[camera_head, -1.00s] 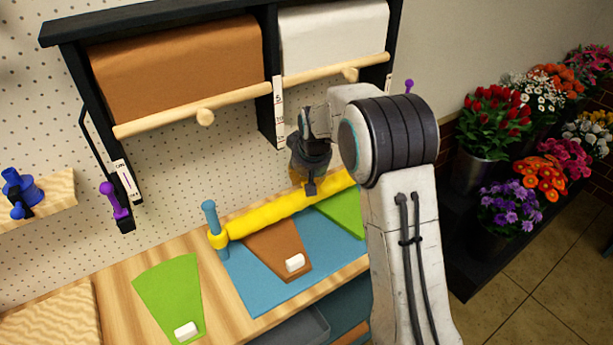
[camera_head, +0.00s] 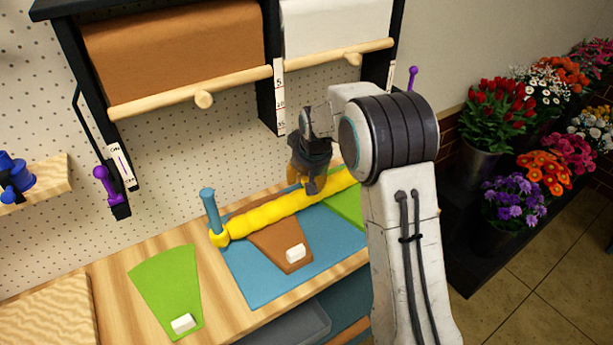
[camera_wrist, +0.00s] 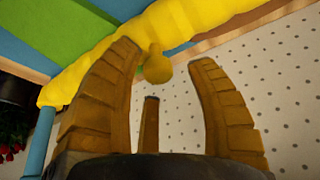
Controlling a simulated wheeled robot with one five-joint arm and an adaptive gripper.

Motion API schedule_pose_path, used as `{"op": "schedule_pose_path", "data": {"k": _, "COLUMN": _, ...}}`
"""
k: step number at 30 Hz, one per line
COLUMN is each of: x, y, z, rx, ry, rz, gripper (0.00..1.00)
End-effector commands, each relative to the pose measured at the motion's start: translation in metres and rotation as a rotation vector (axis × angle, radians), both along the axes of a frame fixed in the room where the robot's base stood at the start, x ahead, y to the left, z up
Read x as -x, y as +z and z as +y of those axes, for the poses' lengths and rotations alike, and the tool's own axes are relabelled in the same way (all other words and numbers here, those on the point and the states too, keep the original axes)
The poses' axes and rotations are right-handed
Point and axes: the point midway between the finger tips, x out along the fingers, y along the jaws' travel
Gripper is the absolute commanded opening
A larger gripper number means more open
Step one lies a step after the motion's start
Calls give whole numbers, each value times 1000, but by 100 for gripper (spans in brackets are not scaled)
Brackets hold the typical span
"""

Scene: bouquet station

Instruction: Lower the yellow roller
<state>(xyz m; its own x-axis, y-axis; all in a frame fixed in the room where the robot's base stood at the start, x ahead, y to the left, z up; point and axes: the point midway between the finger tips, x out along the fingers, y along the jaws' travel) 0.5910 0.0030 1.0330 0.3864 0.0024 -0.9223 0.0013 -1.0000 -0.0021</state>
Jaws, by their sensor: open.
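The yellow roller (camera_head: 270,212) lies across the back of the blue mat (camera_head: 252,282), with its left end at a blue post (camera_head: 209,207). My gripper (camera_head: 308,184) is just above the roller, right of its middle, and hides part of it. My arm hides the roller's right end. In the wrist view the yellow roller (camera_wrist: 112,48) runs past the fingertips, and a round yellow knob (camera_wrist: 157,67) on it shows between the two open fingers (camera_wrist: 170,52). The fingers hold nothing. Whether a finger touches the roller I cannot tell.
A brown piece (camera_head: 280,247) and a green piece (camera_head: 346,208) lie on the mat. Another green piece (camera_head: 165,284) lies on the wooden bench at left. Brown (camera_head: 180,58) and white (camera_head: 335,25) paper rolls hang above in a black rack. Potted flowers (camera_head: 512,200) stand at right.

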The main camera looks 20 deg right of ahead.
Motion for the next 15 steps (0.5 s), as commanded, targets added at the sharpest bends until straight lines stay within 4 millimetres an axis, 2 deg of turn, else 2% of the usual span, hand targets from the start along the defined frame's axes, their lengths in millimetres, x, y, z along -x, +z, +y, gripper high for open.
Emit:
{"op": "schedule_pose_path", "data": {"k": 8, "x": 4, "y": 8, "z": 0, "rx": 0, "ry": -1, "rz": 1, "gripper": 51}}
{"op": "schedule_pose_path", "data": {"k": 15, "x": 18, "y": 43, "z": 0, "rx": 0, "ry": 0, "rz": -2, "gripper": 51}}
